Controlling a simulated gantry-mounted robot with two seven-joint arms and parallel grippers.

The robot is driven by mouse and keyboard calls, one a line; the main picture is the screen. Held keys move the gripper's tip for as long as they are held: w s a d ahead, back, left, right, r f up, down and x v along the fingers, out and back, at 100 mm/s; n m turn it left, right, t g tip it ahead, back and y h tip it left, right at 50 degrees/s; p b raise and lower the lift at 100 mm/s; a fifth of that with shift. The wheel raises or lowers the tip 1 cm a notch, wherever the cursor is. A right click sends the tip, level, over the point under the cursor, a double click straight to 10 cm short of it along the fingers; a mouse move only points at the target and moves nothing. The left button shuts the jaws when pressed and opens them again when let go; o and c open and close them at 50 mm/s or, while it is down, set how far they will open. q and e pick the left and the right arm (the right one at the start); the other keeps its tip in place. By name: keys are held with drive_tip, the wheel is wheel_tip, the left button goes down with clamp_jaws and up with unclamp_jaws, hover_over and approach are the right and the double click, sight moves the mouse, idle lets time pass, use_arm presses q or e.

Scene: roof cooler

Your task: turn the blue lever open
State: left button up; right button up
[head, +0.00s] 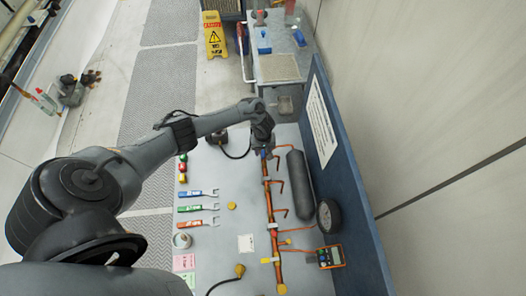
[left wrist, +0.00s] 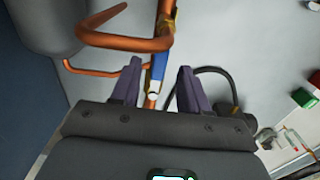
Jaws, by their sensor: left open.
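The blue lever (left wrist: 158,68) shows in the left wrist view as a narrow blue handle on the copper pipe (left wrist: 164,22). My left gripper (left wrist: 160,66) is open, with one purple finger on each side of the blue lever. I see gaps between the fingers and the lever, and I cannot tell the depth between them. In the head view my left gripper (head: 265,150) is at the far end of the copper pipe (head: 269,205) and mostly hides the lever there. My right gripper is not in view.
Several wrenches (head: 198,208) lie left of the pipe. A blue upright panel (head: 345,190) bounds the table on the right. A black cable (left wrist: 222,76) curves near the right finger.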

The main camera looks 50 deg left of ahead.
sight(263, 154)
use_arm(q)
wheel_tip(263, 154, up, 9)
drive_tip(key=p, duration=0.2)
drive_tip(key=shift+r, duration=0.1)
idle(0.5)
